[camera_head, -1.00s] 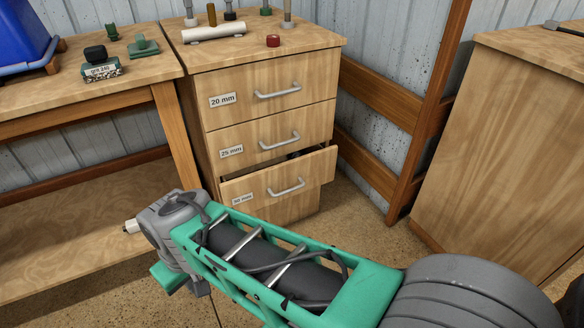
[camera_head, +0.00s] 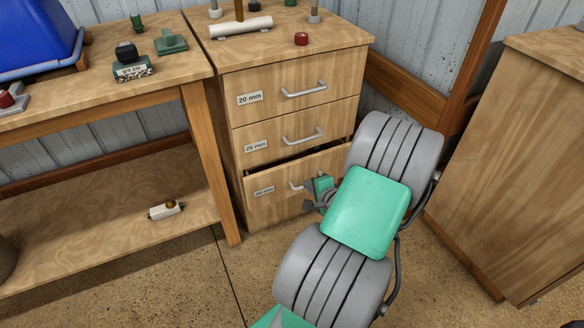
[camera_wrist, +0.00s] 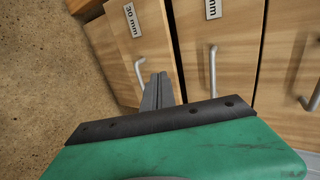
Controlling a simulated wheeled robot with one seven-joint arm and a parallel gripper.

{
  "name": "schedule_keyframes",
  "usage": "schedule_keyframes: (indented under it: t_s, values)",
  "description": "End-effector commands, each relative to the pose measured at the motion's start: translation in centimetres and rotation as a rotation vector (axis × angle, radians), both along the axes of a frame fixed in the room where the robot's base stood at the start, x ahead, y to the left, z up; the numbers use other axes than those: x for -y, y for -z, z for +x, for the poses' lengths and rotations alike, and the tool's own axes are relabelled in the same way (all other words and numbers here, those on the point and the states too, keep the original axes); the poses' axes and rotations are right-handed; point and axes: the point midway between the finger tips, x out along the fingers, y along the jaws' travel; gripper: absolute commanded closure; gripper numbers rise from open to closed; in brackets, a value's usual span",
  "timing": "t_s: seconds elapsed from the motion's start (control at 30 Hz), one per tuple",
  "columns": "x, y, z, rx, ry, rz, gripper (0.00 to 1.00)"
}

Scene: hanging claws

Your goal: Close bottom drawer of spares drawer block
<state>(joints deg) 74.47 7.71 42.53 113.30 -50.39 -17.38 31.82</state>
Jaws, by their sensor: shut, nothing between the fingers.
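The spares drawer block (camera_head: 290,52) is a wooden cabinet with three labelled drawers. Its bottom drawer (camera_head: 270,206), labelled 30 mm, stands partly open, with a dark gap above its front. In the wrist view this drawer (camera_wrist: 122,50) is at the left, with its metal handle (camera_wrist: 138,68) just left of my fingers. My gripper (camera_wrist: 158,80) is shut and empty, close to the drawer front beside the handle; I cannot tell whether it touches. In the head view my gripper (camera_head: 309,205) is in front of the drawer's right half, and my arm hides the drawer's right end.
The 25 mm (camera_head: 277,138) and 20 mm (camera_head: 270,96) drawers look shut. A workbench (camera_head: 80,115) with a lower shelf stands left, holding a blue bin (camera_head: 38,35). Another wooden cabinet (camera_head: 505,165) stands right. Floor shows in front of the block.

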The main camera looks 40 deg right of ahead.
Motion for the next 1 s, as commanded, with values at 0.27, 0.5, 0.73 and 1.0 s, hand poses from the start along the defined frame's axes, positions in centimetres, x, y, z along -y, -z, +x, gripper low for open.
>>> schedule_keyframes:
  t_s: [0.27,0.5,0.73,1.0]
  values:
    - [1.0,2.8,4.0,-0.001,-0.007,-0.003,1.0]
    - [2.2,5.4,8.3,-0.002,-0.008,-0.003,1.0]
    - [3.2,5.1,11.5,-0.001,-0.005,-0.005,1.0]
    - [3.5,4.9,12.0,-0.003,-0.003,-0.006,1.0]
